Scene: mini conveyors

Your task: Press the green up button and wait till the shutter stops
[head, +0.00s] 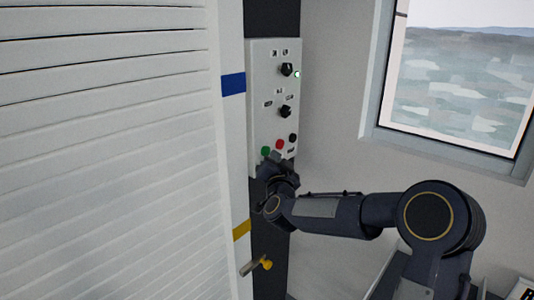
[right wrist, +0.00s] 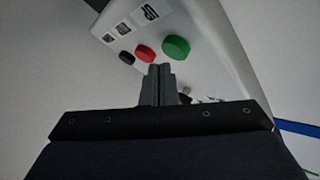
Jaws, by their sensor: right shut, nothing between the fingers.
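The green up button (head: 265,151) is at the lower left of the pale control panel (head: 258,110). It also shows large in the right wrist view (right wrist: 176,47), with a label reading "UP" beside it. The white slatted shutter (head: 110,130) fills the left of the head view; its bottom edge cannot be made out. My right gripper (head: 274,157) is just below the panel's button row. Its fingers (right wrist: 160,70) are shut and empty, their tips below and between the green and red buttons. I cannot tell whether they touch the panel. My left gripper is not in view.
A red button (head: 280,144) and a black button (head: 292,138) sit beside the green one. Two black knobs (head: 286,69) and a lit green lamp (head: 297,74) are higher up. A yellow-ended handle (head: 265,265) sticks out below. A window (head: 455,80) is at the right.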

